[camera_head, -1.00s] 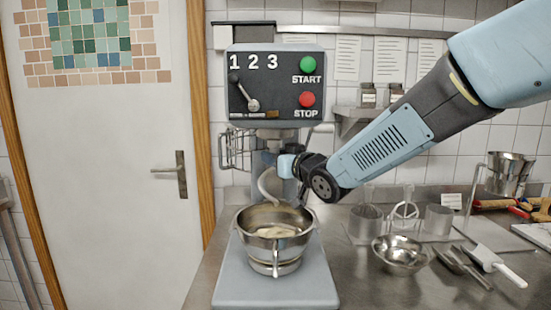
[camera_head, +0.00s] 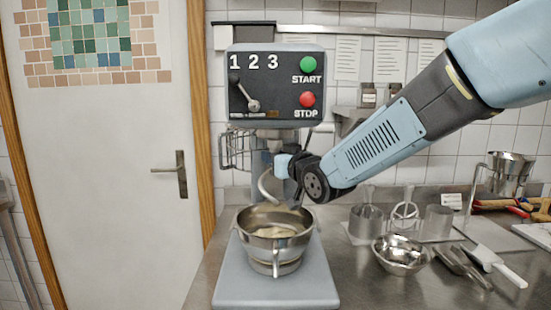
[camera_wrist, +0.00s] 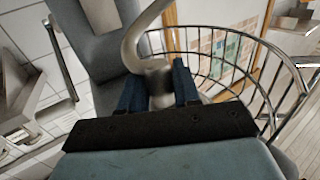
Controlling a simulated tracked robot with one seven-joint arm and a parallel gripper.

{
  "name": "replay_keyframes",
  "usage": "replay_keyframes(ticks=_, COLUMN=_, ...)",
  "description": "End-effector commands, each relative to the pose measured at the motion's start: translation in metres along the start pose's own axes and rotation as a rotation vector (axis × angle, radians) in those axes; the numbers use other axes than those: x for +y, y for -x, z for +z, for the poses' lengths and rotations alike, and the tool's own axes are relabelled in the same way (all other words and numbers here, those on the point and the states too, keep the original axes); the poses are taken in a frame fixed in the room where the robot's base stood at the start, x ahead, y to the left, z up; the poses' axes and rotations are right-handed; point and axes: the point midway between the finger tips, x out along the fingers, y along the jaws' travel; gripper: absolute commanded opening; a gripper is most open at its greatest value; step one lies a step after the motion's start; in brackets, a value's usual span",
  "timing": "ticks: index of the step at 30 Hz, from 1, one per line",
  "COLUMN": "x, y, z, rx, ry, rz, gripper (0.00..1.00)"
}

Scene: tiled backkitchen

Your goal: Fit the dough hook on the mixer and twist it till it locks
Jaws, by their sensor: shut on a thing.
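The grey dough hook (camera_head: 266,187) hangs above the mixer bowl (camera_head: 253,221), its curved end pointing down toward the bowl. My gripper (camera_head: 281,168) is shut on the hook's shank; in the wrist view the two dark blue fingers (camera_wrist: 160,88) sit on either side of the hook (camera_wrist: 133,45). The mixer (camera_head: 276,85) stands upright, its control head above my gripper. The bowl holds pale dough (camera_head: 276,231). Whether the shank touches the mixer's socket under the head is hidden by my gripper and cannot be told.
A wire guard (camera_head: 236,150) hangs at the mixer's left and also shows in the wrist view (camera_wrist: 235,50). A steel bowl (camera_head: 400,254), a scraper (camera_head: 497,265) and a rack of attachments (camera_head: 404,215) lie on the counter to the right. A white door (camera_head: 110,180) stands at left.

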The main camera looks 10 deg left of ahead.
Motion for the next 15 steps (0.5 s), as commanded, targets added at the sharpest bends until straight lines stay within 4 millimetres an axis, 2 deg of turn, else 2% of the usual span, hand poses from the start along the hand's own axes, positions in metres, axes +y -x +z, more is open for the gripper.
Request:
replay_keyframes(ticks=5, x=0.0, y=0.0, z=-0.0004, rx=0.0, ry=-0.001, rz=0.036, gripper=0.0)
replay_keyframes(ticks=6, x=0.0003, y=0.0, z=-0.0003, rx=0.0, ry=-0.001, rz=0.038, gripper=0.34)
replay_keyframes(ticks=15, x=0.0003, y=0.0, z=-0.0001, rx=0.0, ry=0.0, rz=0.037, gripper=0.62)
